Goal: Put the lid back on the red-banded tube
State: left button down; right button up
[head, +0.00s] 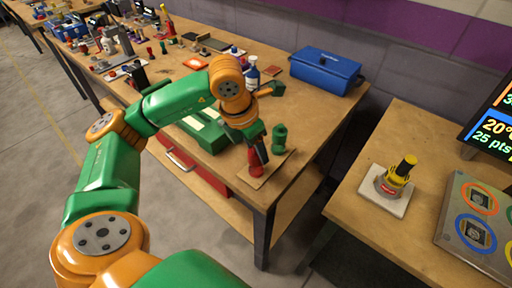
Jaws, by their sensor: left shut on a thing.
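My left gripper (257,156) reaches down over the near right corner of the workbench. It is shut on a small red object (256,171), which stands or hovers at a thin tan board (267,174); I cannot tell if it touches. Beside it on the right stands a dark green, tube-like object (279,140). I cannot make out a red band on it, and I cannot tell which piece is the lid or the tube. My right gripper is not in view.
A green case (205,132) lies left of the gripper. A blue lidded box (326,71) and a blue-white bottle (251,74) stand behind.

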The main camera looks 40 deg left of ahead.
pick_arm(q)
grip_release()
jog(key=shift+r+p, duration=3)
jog(key=shift+r, duration=0.6)
grip_shut()
jog(key=shift+f, duration=0.2)
jog(key=shift+f+b, duration=1.65)
jog(key=shift+b, duration=0.1)
jog(key=shift+r, duration=0.1)
